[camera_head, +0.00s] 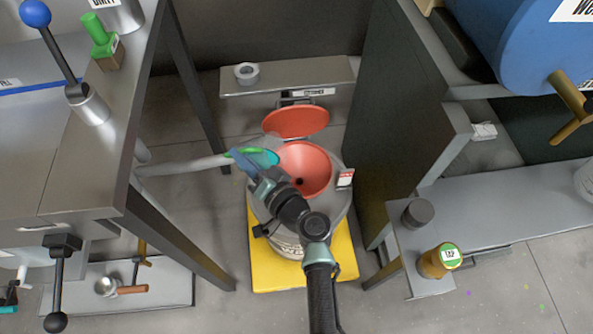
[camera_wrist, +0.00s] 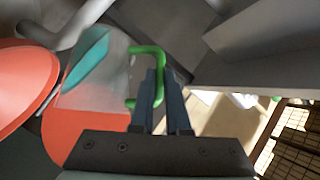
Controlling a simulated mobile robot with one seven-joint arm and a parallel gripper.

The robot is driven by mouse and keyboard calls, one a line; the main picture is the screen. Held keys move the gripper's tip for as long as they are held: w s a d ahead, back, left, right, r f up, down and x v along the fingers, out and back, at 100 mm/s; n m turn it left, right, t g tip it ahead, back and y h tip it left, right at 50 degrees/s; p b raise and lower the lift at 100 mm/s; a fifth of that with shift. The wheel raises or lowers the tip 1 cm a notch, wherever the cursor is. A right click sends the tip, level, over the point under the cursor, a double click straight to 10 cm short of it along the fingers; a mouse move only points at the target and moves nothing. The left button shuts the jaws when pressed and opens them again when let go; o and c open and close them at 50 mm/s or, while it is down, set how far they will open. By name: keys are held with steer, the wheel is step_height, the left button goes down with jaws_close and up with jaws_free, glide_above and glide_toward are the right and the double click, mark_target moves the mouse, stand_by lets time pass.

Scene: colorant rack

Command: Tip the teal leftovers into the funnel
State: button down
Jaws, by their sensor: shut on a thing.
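My gripper (camera_head: 254,168) is shut on the green handle (camera_wrist: 152,62) of a clear vessel. Teal liquid (camera_wrist: 86,62) lies along one side inside it, as a slanted wedge in the wrist view. In the head view the vessel (camera_head: 268,157) is at the upper-left rim of the orange funnel (camera_head: 312,165). I see no stream of teal, and the vessel's exact tilt is hard to tell. The funnel sits on a round grey drum, with its orange lid (camera_head: 296,123) open behind it. In the wrist view, orange funnel surface (camera_wrist: 84,138) shows below the vessel.
The drum stands on a yellow base (camera_head: 347,262). A steel bench (camera_head: 105,130) is close on the left, with a pale pipe (camera_head: 180,165) reaching toward the drum. A dark panel (camera_head: 395,130) stands on the right. A low shelf (camera_head: 325,75) holding a tape roll (camera_head: 247,74) is behind.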

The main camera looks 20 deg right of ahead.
steer(key=shift+s+d+f+m+t+y+b, duration=0.2)
steer(key=shift+d+m+t+b, duration=0.2)
steer(key=shift+b, duration=0.55)
steer(key=shift+s+d+f+m+t+y+b, duration=0.1)
steer(key=shift+s+d+m+t+b, duration=0.15)
steer(key=shift+t+b, duration=0.45)
